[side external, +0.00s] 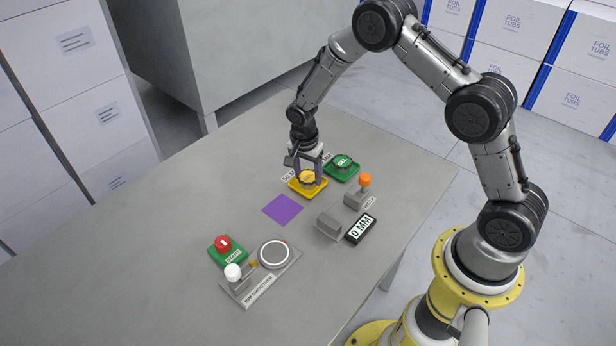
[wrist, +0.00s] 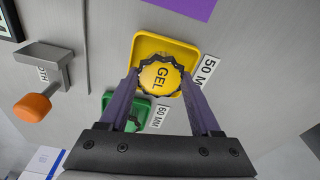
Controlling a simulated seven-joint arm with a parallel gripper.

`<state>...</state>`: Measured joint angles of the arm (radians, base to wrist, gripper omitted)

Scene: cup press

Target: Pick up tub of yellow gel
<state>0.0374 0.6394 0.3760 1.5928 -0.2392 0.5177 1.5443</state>
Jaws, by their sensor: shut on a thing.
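The tub of yellow gel (side external: 307,177) has a round ridged yellow lid. The lid reads GEL in the wrist view (wrist: 160,79). It is at the yellow tray (side external: 294,186), whose rim also shows in the wrist view (wrist: 165,42). My gripper (side external: 307,172) points down over the tray, and its purple fingers are shut on the tub from both sides. In the wrist view my gripper (wrist: 161,88) has one finger on each side of the lid. I cannot tell whether the tub's base touches the tray.
A green tray with a green GEL tub (side external: 343,161) stands close behind. An orange-knobbed lever (side external: 365,181), a grey block (side external: 328,226) and a 0 MM display (side external: 361,228) lie to the right. A purple square (side external: 282,210) is bare. A red button (side external: 223,243) and white-knobbed station (side external: 262,280) stand in front.

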